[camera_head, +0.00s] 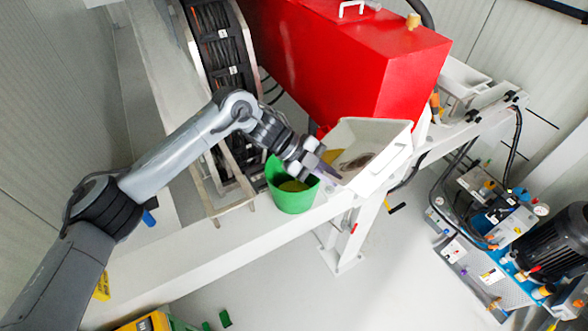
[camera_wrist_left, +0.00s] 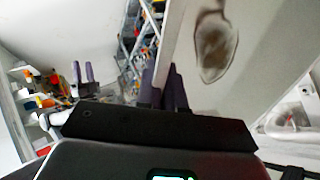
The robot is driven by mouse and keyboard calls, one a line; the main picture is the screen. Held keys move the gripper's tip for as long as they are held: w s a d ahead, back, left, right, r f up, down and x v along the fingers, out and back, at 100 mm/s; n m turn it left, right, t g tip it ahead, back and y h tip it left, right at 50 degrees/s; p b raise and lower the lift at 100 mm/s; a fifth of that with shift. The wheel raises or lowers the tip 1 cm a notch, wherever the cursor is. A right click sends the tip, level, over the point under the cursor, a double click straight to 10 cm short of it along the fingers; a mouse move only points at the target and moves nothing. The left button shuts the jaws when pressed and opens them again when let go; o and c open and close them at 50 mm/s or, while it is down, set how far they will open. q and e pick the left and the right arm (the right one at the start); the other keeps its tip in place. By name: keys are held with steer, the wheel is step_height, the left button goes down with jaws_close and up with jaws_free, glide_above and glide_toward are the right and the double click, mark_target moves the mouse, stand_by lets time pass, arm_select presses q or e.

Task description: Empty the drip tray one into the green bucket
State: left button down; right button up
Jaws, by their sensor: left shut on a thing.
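My left gripper (camera_head: 327,171) is shut on the tray's near rim. In the left wrist view my dark fingers (camera_wrist_left: 166,84) close on the tray's edge, and the tray wall (camera_wrist_left: 262,45) with the brown patch fills the upper right. The green bucket (camera_head: 294,201) stands just left of the tray, below my wrist, with yellowish liquid inside.
The red pump housing (camera_head: 345,65) stands behind the tray and bucket. A second white tray (camera_head: 460,77) sits farther right on the beam. A black cable chain (camera_head: 222,60) runs behind my arm. A hydraulic unit with a motor (camera_head: 550,250) is at lower right.

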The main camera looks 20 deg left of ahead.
arm_select(q)
steer(key=shift+a, duration=0.15)
steer(key=shift+w+a+r+h+b, duration=0.15)
steer(key=shift+a+r+h+b, duration=0.35)
steer(key=shift+h, duration=0.2)
steer(key=shift+r, duration=0.1)
steer(key=shift+a+r+h+b, duration=0.1)
steer(key=shift+h+b, duration=0.2)
